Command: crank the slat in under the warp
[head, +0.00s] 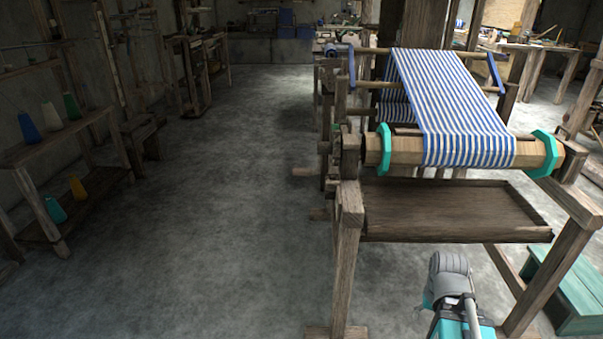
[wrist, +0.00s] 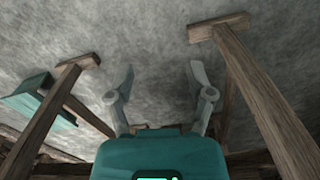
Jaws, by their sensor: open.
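The blue-and-white striped warp (head: 452,95) runs from the back rod of the loom down over the front wooden beam (head: 400,150). The beam has a teal octagonal flange (head: 385,150) at its left end and another (head: 544,154) at its right. I cannot pick out a separate slat or a crank handle with certainty. My gripper (wrist: 161,68) is open and empty in the wrist view, with its two fingers spread over the bare floor between wooden legs. It is apart from the warp and beam; I cannot make it out in the head view.
A shallow wooden tray (head: 450,233) hangs below the beam. The loom's front left post (head: 346,260) and a teal bench (head: 567,285) stand near my arm. Shelves with yarn cones (head: 52,116) are at left. The floor (head: 210,210) between is clear.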

